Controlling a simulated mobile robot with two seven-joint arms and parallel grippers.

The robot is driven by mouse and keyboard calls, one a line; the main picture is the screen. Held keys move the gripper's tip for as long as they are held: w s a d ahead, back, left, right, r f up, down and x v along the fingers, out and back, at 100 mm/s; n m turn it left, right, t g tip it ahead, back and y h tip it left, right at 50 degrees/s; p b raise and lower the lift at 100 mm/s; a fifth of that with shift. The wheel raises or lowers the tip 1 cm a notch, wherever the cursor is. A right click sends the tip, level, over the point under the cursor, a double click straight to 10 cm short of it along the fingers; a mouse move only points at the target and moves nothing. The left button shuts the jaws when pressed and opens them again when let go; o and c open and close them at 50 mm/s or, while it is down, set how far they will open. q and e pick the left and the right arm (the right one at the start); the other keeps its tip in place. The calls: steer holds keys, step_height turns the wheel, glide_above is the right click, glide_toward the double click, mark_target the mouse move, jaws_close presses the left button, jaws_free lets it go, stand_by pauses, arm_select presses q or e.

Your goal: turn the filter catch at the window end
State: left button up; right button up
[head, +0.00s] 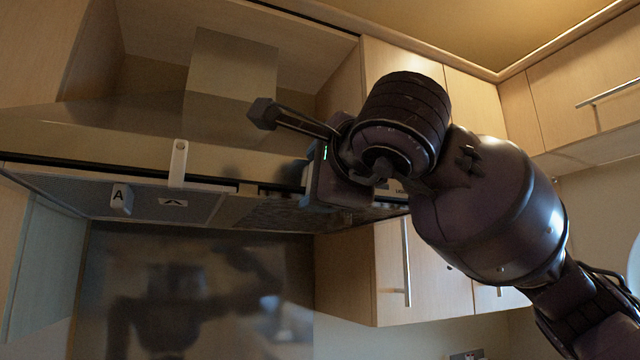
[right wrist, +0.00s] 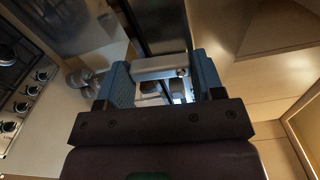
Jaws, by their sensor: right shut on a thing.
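The cooker hood spans the head view, with grey filter panels (head: 75,190) on its underside. A pale filter catch (head: 178,163) hangs upright on its front edge at the left. My right gripper (head: 308,182) is at the hood's front edge farther right, towards the window end, and largely hides what it holds there. In the right wrist view my right gripper (right wrist: 163,72) has its blue fingers either side of a pale bar-shaped catch (right wrist: 158,68), shut on it. The bar lies crosswise between the fingers. My left gripper is not in view.
Wall cupboards (head: 430,275) with long handles stand right of the hood. A round window (head: 634,265) shows at the right edge. A hob (right wrist: 22,85) lies below. The shiny backsplash (head: 190,290) carries reflections.

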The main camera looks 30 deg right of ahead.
steer(key=shift+a+m, duration=0.1)
steer(key=shift+m, duration=0.7)
steer(key=o, duration=0.9)
steer(key=shift+s, duration=0.15)
steer(key=s, duration=1)
steer(key=shift+s+a, duration=0.3)
